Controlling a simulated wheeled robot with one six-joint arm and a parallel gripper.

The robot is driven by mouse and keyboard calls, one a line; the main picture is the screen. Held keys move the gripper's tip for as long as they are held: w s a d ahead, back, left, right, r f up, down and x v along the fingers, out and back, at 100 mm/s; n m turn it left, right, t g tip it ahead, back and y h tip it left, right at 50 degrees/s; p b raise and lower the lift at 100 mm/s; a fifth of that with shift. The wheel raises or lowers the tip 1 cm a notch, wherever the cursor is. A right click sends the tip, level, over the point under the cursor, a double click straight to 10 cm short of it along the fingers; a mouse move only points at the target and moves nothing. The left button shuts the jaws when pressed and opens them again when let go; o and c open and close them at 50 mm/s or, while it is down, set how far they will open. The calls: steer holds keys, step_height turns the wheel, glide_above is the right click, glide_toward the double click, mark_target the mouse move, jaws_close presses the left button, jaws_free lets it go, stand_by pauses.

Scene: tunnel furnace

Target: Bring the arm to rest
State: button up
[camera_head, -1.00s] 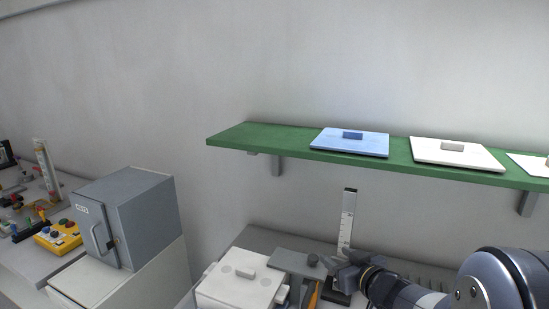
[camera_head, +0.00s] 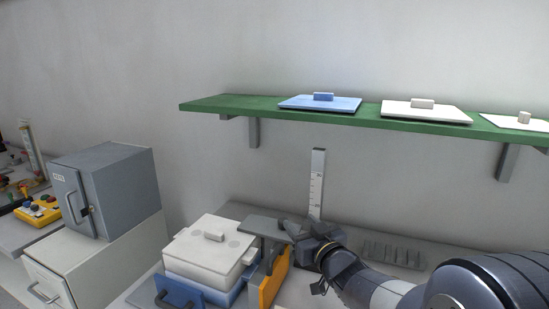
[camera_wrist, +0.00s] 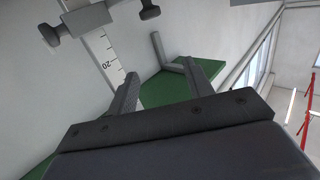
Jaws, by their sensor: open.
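My gripper (camera_head: 292,229) is in the head view, at the end of my arm reaching in from the right. It is in front of the upright ruler (camera_head: 317,185) and close to a grey plate (camera_head: 262,225); I cannot tell whether they touch. In the wrist view my gripper (camera_wrist: 163,88) has its two fingers apart, with nothing held between them. Beyond the fingers are the ruler (camera_wrist: 103,55), with a dark clamp and knobs across it, and the underside of the green shelf (camera_wrist: 168,90).
The green shelf (camera_head: 225,104) holds a blue lid (camera_head: 320,103) and white lids (camera_head: 425,112). Below are a white-lidded box (camera_head: 207,247), an orange panel (camera_head: 272,287) and a slotted grey rack (camera_head: 393,252). A grey furnace (camera_head: 110,190) stands left.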

steer(key=x, duration=0.3)
steer(key=shift+w+a+f, duration=0.15)
steer(key=shift+w, duration=0.2)
